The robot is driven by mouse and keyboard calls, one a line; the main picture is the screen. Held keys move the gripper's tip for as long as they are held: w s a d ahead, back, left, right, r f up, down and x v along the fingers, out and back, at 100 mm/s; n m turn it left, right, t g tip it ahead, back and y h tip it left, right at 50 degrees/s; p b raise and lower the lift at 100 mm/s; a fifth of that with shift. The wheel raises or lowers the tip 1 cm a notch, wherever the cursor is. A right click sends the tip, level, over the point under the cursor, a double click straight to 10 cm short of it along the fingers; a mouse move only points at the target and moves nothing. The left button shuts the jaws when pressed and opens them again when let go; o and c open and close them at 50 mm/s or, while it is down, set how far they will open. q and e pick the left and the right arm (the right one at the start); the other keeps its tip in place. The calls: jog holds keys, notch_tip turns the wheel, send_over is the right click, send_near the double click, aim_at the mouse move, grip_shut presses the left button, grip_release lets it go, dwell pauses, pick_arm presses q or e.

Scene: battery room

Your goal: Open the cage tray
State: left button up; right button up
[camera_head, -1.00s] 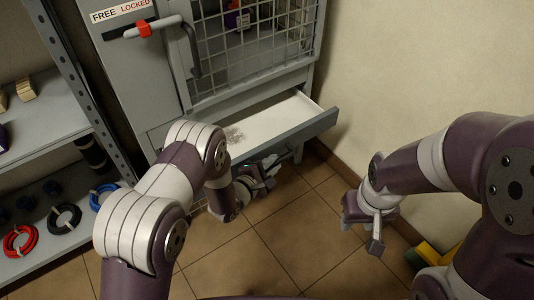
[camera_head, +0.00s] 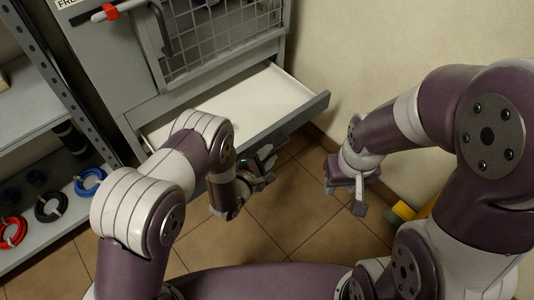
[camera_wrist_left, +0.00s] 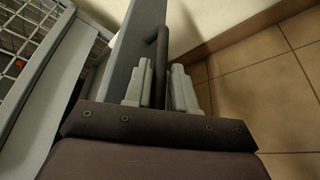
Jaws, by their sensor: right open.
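The cage tray (camera_head: 225,110) is a pale drawer with a grey front, sticking out below the wire cage door (camera_head: 225,35) of the grey cabinet. Its inside looks empty where it shows; my left arm hides part of the left side. My left gripper (camera_head: 262,163) is at the tray front. My right gripper (camera_head: 348,190) is open and empty, apart from the tray at the right.
A shelf rack (camera_head: 35,120) with coiled cables stands at the left. A wall (camera_head: 385,45) runs close along the right. A yellow object (camera_head: 402,211) lies on the floor behind my right arm. Tiled floor (camera_head: 300,215) is clear in front of the tray.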

pick_arm(q)
jog(key=shift+r, duration=0.1)
jog(key=shift+s+a+r, duration=0.15)
jog(key=shift+s+a, duration=0.1)
jog(key=p+v, duration=0.4)
jog(key=v, duration=0.8)
jog(key=shift+f, duration=0.2)
jog(key=shift+d, duration=0.1)
